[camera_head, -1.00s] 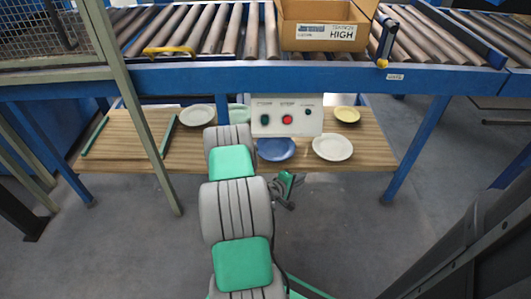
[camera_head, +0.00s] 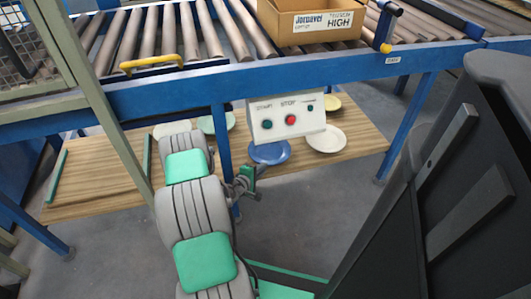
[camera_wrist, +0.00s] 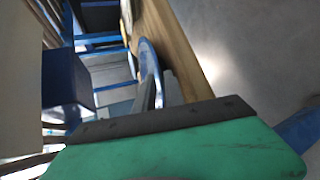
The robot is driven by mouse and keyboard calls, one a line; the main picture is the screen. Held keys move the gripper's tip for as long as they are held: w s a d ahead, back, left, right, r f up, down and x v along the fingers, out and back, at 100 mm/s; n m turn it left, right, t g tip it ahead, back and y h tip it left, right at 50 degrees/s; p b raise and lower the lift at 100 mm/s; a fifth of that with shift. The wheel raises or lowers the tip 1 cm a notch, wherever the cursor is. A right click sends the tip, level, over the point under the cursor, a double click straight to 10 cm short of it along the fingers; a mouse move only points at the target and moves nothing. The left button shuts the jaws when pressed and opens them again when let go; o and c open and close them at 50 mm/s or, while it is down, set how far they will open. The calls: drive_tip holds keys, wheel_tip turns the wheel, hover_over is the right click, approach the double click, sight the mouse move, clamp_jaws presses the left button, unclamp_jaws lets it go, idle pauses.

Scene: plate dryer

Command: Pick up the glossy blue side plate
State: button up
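The glossy blue side plate (camera_head: 270,152) lies on the wooden lower shelf (camera_head: 350,150), beneath the control box, in the head view. My gripper (camera_head: 246,182) is at the shelf's front edge, just below and left of the plate in the picture. In the wrist view the blue plate (camera_wrist: 148,62) shows nearly edge-on beside the wood, beyond the green gripper body (camera_wrist: 180,155). Grey finger parts appear close to its near rim. Whether they touch it, and how far apart the fingers are, I cannot tell.
A cream plate (camera_head: 325,138) lies right of the blue one, a yellow plate (camera_head: 333,103) behind. Pale and green plates (camera_head: 217,122) lie left. The control box (camera_head: 289,121) and a blue table leg (camera_head: 222,150) crowd the plate. A cardboard box (camera_head: 320,22) stands on the rollers above.

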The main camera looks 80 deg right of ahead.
drive_tip(key=b+x, duration=0.2)
drive_tip(key=x, duration=0.2)
drive_tip(key=shift+d+f, duration=0.2)
drive_tip(key=shift+f, duration=0.1)
drive_tip(key=shift+d+r, duration=0.1)
drive_tip(key=shift+d, duration=0.15)
clamp_jaws()
drive_tip(key=shift+a, duration=0.1)
idle(0.6)
